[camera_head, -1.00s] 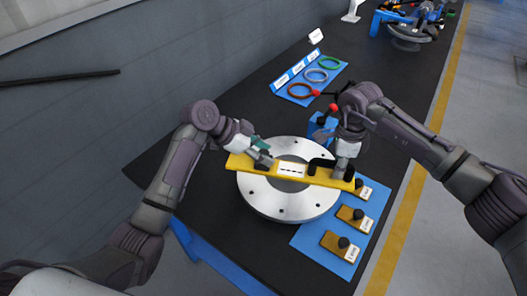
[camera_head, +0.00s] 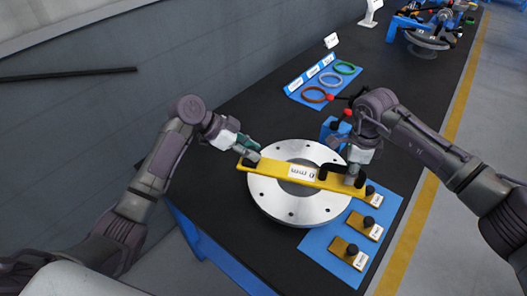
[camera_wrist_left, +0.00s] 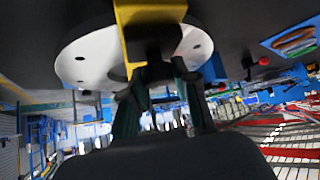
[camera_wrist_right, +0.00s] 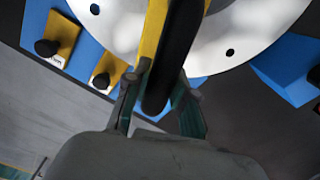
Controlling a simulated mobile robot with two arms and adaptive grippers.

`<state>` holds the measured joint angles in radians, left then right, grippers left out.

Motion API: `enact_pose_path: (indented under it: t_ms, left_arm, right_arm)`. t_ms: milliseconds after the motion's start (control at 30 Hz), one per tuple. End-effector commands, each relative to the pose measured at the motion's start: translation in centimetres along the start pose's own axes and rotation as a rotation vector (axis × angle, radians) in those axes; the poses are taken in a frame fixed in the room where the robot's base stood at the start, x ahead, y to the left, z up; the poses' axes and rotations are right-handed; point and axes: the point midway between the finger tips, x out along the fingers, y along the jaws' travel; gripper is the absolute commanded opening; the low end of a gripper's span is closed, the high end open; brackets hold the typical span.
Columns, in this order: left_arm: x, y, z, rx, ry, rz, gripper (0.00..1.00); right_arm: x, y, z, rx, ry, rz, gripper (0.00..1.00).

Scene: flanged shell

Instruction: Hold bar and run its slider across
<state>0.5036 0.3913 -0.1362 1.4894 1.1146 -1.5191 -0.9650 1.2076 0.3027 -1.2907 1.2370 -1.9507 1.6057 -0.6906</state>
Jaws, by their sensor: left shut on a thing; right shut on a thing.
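A yellow bar (camera_head: 275,172) with a white readout label (camera_head: 303,172) lies across a round grey flange (camera_head: 290,206). My left gripper (camera_head: 249,156) is at the bar's left end. In the left wrist view, the gripper (camera_wrist_left: 157,75) is shut on a black block (camera_wrist_left: 154,40) on the bar, which I take as the slider. In the right wrist view, the handle (camera_wrist_right: 172,50) runs between the fingers (camera_wrist_right: 158,85). The fingers partly hide both gripped parts.
A blue mat (camera_head: 322,240) with black-knobbed yellow blocks (camera_head: 362,226) lies at front right. A blue board with coloured rings (camera_head: 331,79) is behind. A blue block (camera_head: 332,128) with a red-knobbed lever stands behind the flange.

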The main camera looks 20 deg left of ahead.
Motion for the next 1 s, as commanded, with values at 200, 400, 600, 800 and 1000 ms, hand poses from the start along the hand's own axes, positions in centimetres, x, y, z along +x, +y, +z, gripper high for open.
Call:
enact_pose_path:
  t_ms: [200, 400, 600, 800, 1000]
  left_arm:
    - [-0.1, -0.1, 0.1, -0.002, -0.002, -0.002, 0.0]
    - [0.0, -0.1, 0.1, -0.002, -0.001, -0.002, 0.56]
    - [0.0, 0.0, 0.0, -0.001, 0.0, -0.001, 0.56]
    - [-0.8, -0.1, 0.0, 0.0, 0.0, -0.003, 0.56]
    - [-4.5, -0.1, 0.1, 0.0, -0.003, -0.005, 0.56]
  right_arm:
    - [0.0, 0.0, -0.2, 0.002, 0.004, 0.0, 0.0]
    - [0.0, 0.0, -0.2, 0.002, 0.005, 0.0, 0.0]
    - [0.0, 0.0, -0.2, 0.002, 0.005, 0.0, 0.0]
    - [0.0, 0.0, -0.2, 0.002, 0.005, 0.0, 0.0]
    - [0.0, 0.0, -0.2, 0.002, 0.005, 0.0, 0.0]
